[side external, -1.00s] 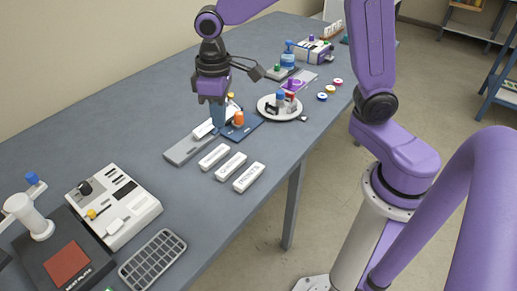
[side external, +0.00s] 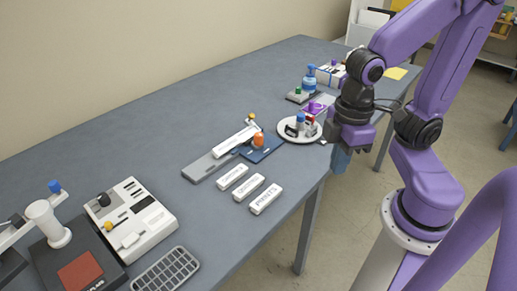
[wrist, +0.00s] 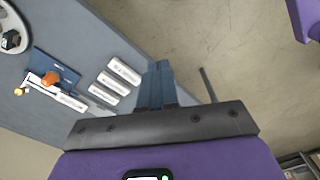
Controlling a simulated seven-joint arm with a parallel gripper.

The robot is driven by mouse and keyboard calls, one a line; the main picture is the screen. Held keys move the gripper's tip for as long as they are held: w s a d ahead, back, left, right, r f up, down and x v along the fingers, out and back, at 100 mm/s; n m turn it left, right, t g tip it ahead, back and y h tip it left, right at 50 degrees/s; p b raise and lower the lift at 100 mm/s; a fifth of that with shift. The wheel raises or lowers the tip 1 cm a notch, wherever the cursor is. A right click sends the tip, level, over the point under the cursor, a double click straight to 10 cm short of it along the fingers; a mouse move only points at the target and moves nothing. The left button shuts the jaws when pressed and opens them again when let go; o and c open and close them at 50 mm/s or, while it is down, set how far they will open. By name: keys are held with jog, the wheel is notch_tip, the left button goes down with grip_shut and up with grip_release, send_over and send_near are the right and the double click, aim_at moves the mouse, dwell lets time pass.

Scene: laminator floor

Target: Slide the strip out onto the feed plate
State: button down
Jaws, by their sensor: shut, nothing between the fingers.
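A long white strip (side external: 235,141) lies along a flat grey plate (side external: 205,168), covering its far part; the near part of the plate is bare. The white strip also shows in the wrist view (wrist: 66,98). A blue plate with an orange knob (side external: 258,140) sits beside the strip, and a small yellow knob (side external: 252,116) stands at its far end. My gripper (side external: 341,160) is out past the table's right edge, well apart from the strip. Its blue fingers (wrist: 157,84) are together and empty. Which plate is the feed plate I cannot tell for sure.
Several small white labelled blocks (side external: 249,188) lie near the table edge. A round white plate with small items (side external: 285,131) stands to the right of the strip. A white knobbed device (side external: 130,220) and a grey grid tray (side external: 166,272) are at front left.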

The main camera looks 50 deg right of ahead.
jog(key=w+a+m+h, duration=0.1)
jog(key=w+a+m, duration=0.2)
jog(key=w+m, duration=0.75)
jog(key=m+h, duration=0.2)
jog(key=m, duration=0.8)
send_over(227, 146)
jog(key=s+a, duration=0.2)
jog(key=s, duration=0.5)
notch_tip(227, 146, down, 2)
jog(key=w+d+f+m+h, duration=0.1)
jog(key=w+d+f+m, duration=0.4)
jog(key=w+d+m, duration=0.4)
jog(key=shift+g, duration=0.3)
jog(key=x, duration=0.9)
jog(key=shift+s+d+f, duration=0.1)
jog(key=shift+s+d, duration=0.15)
jog(key=shift+s, duration=0.15)
jog(key=a, duration=0.3)
jog(key=shift+w+f, duration=0.1)
jog(key=shift+a, duration=0.5)
